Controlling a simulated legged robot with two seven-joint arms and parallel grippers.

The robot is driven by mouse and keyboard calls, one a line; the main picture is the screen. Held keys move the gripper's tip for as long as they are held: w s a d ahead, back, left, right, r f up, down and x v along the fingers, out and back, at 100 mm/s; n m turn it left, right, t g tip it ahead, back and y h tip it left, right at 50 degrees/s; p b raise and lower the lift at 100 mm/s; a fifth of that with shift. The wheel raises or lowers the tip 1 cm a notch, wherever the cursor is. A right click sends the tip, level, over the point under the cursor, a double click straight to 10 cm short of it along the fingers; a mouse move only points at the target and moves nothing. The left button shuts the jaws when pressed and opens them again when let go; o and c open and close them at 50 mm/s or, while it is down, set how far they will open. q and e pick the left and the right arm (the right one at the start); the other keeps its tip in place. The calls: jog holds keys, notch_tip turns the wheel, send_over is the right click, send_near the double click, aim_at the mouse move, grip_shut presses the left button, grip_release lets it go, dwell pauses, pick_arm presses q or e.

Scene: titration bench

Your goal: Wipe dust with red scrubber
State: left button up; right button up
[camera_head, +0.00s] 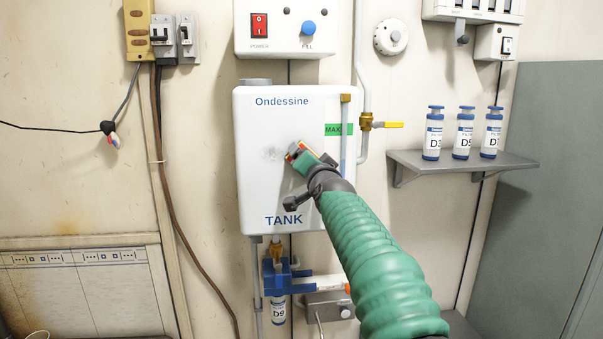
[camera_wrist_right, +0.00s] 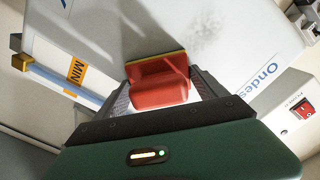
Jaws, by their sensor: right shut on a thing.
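The red scrubber (camera_wrist_right: 158,90), with a yellow pad edge, is between the fingers of my right gripper (camera_wrist_right: 165,95), which is shut on it. In the head view, the scrubber (camera_head: 293,150) shows as a small red and orange piece at the tip of my right gripper (camera_head: 302,157). Its pad faces the front of the white tank (camera_head: 262,112); I cannot tell whether it touches. The grey dust smudge (camera_head: 271,154) is on the tank just left of the scrubber. The dust (camera_wrist_right: 207,35) also shows in the wrist view, beyond and right of the scrubber. My left gripper is not in view.
A clear level tube (camera_head: 345,140) and a pipe with a yellow-handled valve (camera_head: 388,125) run along the tank's right side. A shelf (camera_head: 460,164) with several labelled bottles is further right. A switch panel (camera_head: 287,30) is above, and blue fittings (camera_head: 276,280) below.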

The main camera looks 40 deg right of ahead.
jog(key=shift+s+d+f+b, duration=0.25)
jog(key=shift+s+d+b, duration=0.15)
jog(key=shift+d+b, duration=0.25)
jog(key=shift+d+r, duration=0.1)
jog(key=shift+r, duration=0.05)
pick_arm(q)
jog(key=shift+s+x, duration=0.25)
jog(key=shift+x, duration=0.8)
pick_arm(e)
jog(key=shift+s+r, duration=0.1)
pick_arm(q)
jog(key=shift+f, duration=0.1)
pick_arm(e)
jog(key=shift+s, duration=0.15)
pick_arm(q)
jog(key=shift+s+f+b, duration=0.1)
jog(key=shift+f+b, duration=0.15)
jog(key=shift+b, duration=0.05)
pick_arm(e)
jog(key=v, duration=0.6)
jog(key=shift+w, duration=0.2)
